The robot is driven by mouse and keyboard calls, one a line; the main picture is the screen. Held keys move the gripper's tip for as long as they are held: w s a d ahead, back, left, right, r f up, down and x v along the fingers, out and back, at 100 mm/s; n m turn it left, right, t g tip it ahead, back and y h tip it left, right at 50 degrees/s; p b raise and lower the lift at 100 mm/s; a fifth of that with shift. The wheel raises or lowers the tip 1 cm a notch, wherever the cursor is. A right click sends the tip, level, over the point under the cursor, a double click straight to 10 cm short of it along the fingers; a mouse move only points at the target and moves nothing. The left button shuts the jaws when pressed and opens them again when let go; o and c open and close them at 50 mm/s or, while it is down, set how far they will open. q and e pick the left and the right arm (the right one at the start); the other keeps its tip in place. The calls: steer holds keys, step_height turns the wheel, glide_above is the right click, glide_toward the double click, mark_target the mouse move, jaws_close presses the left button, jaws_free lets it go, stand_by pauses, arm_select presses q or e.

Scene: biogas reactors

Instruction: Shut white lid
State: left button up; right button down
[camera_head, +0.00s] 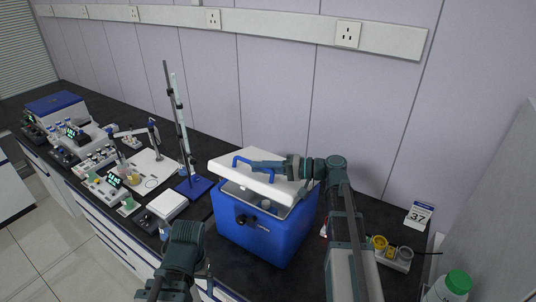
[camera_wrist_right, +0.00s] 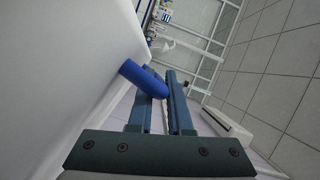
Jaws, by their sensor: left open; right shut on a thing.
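The white lid (camera_head: 228,163) is held raised and tilted above the blue box (camera_head: 262,235), with a gap at the front showing the grey inside. A blue handle (camera_head: 240,160) is on top of the lid. My right gripper (camera_head: 256,166) is shut on this handle. In the right wrist view, the blue handle (camera_wrist_right: 145,78) lies between the fingers of my right gripper (camera_wrist_right: 165,85), and the white lid (camera_wrist_right: 55,70) fills the left side. My left gripper (camera_head: 186,245) is low in the head view, left of the box, open and apart from it; its fingertips are hard to make out.
Left of the box are a stand with a blue base (camera_head: 193,187), a white-topped scale (camera_head: 167,204) and several lab devices on the dark bench. A green-capped bottle (camera_head: 455,285) and a calendar (camera_head: 418,214) are at right. The wall is close behind.

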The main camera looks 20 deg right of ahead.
mark_target(255, 191)
steer(key=f+b, duration=0.1)
steer(key=s+a+f+n, duration=0.1)
steer(key=f, duration=0.1)
steer(key=a+f+n+h+b, duration=0.1)
steer(key=f, duration=0.1)
steer(key=shift+s+f+b, duration=0.1)
steer(key=shift+s+b, duration=0.25)
steer(key=shift+s+a+f+n+b, duration=0.1)
steer(key=shift+f+n+b, duration=0.2)
steer(key=shift+f, duration=0.2)
steer(key=shift+s+a+f+n+b, duration=0.1)
steer(key=shift+f+n+b, duration=0.15)
steer(key=shift+f, duration=0.2)
steer(key=shift+f+h, duration=0.1)
steer(key=shift+h, duration=0.2)
steer(key=shift+s, duration=0.1)
steer(key=c, duration=1.1)
jaws_free()
